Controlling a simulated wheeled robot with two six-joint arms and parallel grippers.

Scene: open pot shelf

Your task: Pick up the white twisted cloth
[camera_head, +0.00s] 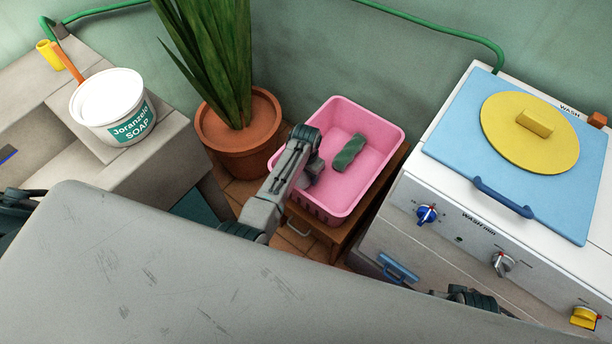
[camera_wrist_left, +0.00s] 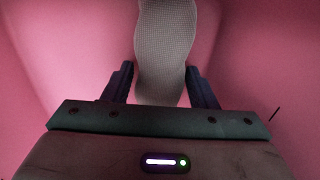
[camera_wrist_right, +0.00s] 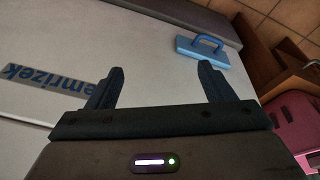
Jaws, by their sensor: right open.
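The white twisted cloth (camera_wrist_left: 165,50) shows in the left wrist view, pale and woven, between my left fingers (camera_wrist_left: 161,86). Both fingers meet its sides, with pink basket walls around it. In the head view my left gripper (camera_head: 313,169) reaches down into the pink basket (camera_head: 383,110), and the white cloth is hidden there. My right gripper (camera_wrist_right: 160,88) is open and empty in the right wrist view, above a white surface with blue lettering. In the head view the right arm is mostly hidden behind my grey body.
A dark green twisted cloth (camera_head: 350,152) lies in the basket, right of my left gripper. A potted plant (camera_head: 243,140) is left, a soap bucket (camera_head: 112,105) farther left, and a white washing machine (camera_head: 425,255) right.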

